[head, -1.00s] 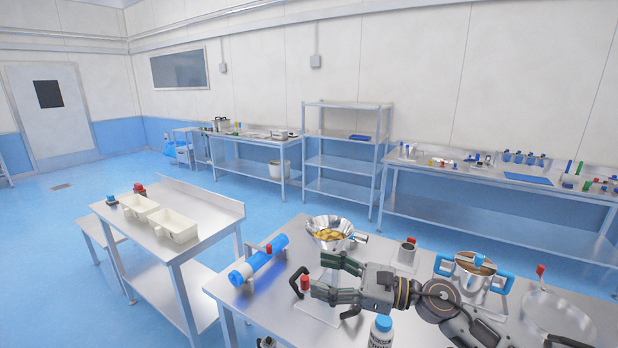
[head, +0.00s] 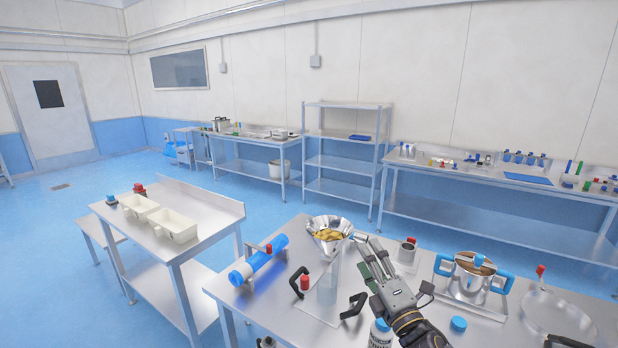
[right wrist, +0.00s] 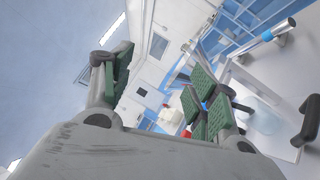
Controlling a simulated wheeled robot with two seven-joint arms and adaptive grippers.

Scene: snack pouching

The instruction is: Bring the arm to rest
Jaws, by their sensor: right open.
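My right gripper (head: 370,249) is open and empty, above the front steel table (head: 235,290), its fingers pointing away from me. In the right wrist view its green-padded fingers (right wrist: 160,88) stand wide apart with nothing between them. A metal bowl (head: 318,226) with yellow snack pieces (head: 329,236) is just left of its fingertips. A clear pouch-like piece (head: 327,288) stands below the bowl, between two black hooked parts (head: 298,283). The gripper is right of it and apart from it. My left gripper is not in view.
A pot with blue handles (head: 474,284) and a metal cup (head: 408,250) stand to the right. A blue-and-white cylinder (head: 258,261) lies left. White bins (head: 172,226) sit on the side table.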

